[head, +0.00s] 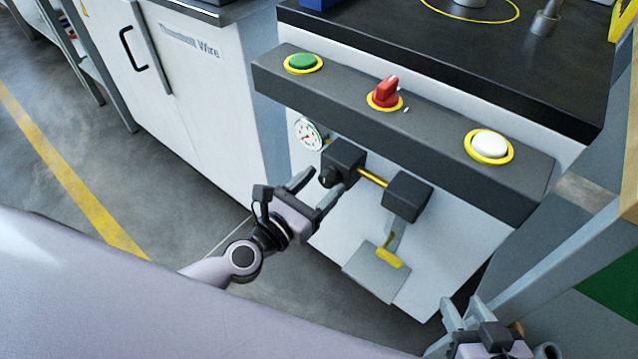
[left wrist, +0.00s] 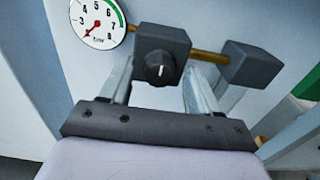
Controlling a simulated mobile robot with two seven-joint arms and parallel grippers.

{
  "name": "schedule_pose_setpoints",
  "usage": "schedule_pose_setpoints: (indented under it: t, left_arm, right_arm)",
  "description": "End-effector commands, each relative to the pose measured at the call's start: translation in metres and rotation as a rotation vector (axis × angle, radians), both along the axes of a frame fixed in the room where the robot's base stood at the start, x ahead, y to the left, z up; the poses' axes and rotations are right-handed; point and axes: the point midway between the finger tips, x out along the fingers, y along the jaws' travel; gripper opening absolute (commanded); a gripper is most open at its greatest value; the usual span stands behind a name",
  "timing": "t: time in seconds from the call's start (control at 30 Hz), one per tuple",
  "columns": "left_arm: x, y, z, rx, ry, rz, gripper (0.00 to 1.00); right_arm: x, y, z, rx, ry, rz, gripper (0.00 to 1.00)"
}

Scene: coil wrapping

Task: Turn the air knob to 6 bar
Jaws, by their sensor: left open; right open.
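The air knob (head: 326,178) is a small black round knob on the front of a dark regulator block (head: 347,158). In the left wrist view the knob (left wrist: 159,68) has a light pointer mark near its top. The round white gauge (head: 309,135) is left of the block. My right gripper (head: 461,306) is open and empty at the lower right.
A dark panel (head: 440,140) above carries a green button (head: 303,62), a red switch (head: 385,92) and a white button (head: 489,145). A brass pipe (head: 371,177) joins the regulator to a second dark block (head: 407,196). A yellow-tipped pedal or lever (head: 390,257) sits below.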

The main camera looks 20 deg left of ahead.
Motion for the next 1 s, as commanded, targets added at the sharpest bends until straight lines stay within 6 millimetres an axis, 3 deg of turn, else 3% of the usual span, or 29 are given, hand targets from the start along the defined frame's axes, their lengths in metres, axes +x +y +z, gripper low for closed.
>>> schedule_pose_setpoints:
  t: [0.27,0.43,0.47,0.77,1.0]
  left_arm:
    - [0.0012,-0.0006,-0.0004,0.000,0.001,0.000,0.61]
    - [0.0010,-0.0006,-0.0003,0.000,0.001,0.000,0.09]
    - [0.0010,-0.0006,-0.0003,0.000,0.001,0.000,0.06]
    - [0.0008,-0.0006,0.0001,0.025,-0.008,0.000,0.06]
    - [0.0005,-0.0009,0.0009,0.138,-0.049,0.001,0.07]
  right_arm:
    - [0.0001,-0.0001,-0.0001,0.000,0.000,0.000,0.43]
    - [0.0001,-0.0002,-0.0002,0.000,0.000,0.000,0.43]
    - [0.0001,-0.0002,-0.0002,0.000,0.000,0.000,0.43]
    - [0.0000,-0.0005,0.0010,-0.001,0.001,-0.001,0.43]
    - [-0.0001,-0.0028,0.0021,-0.002,0.007,-0.007,0.43]
